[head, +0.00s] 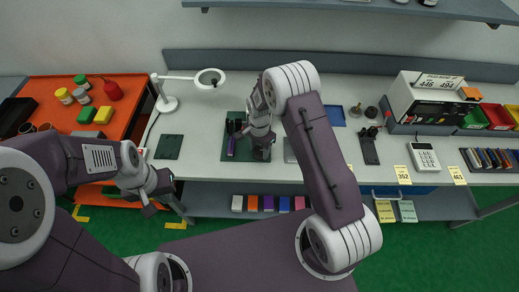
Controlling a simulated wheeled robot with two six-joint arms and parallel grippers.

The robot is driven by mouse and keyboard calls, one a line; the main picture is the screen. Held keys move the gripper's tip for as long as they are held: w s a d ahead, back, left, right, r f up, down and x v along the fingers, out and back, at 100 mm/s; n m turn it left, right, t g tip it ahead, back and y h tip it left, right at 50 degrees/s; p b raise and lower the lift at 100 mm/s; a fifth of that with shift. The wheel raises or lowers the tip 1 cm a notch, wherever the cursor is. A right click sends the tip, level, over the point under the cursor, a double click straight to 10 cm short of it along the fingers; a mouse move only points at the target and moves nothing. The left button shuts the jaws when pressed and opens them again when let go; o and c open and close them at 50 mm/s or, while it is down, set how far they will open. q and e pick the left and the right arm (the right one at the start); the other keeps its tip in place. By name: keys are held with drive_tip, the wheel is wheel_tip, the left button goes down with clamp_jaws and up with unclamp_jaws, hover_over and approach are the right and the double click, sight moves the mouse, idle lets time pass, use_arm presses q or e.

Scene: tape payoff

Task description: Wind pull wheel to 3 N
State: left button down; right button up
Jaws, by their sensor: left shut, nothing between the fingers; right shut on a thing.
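The tape payoff fixture, dark with a purple strip (231,146), stands on a dark green mat (228,156) in the middle of the bench. My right gripper (262,153) comes down at the right side of this mat and is shut on a small dark part of the fixture. That part appears to be the pull wheel, but the fingers and arm mostly hide it. My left gripper (152,207) is shut and empty, in front of the bench's left end and apart from the fixture. No force reading can be made out on the fixture.
A lamp (166,103) stands at the back left, beside an orange cart (57,88) with jars. A boxy instrument (400,98) with a numbered sign, a calculator-like device (424,156) and coloured bins (497,117) fill the right. A green pad (169,147) lies left of the mat.

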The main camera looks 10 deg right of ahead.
sight(260, 150)
drive_tip(key=o, duration=1.4)
drive_tip(key=shift+c, duration=0.2)
drive_tip(key=shift+r, duration=0.1)
wheel_tip(260, 150, up, 9)
drive_tip(key=shift+b, duration=0.95)
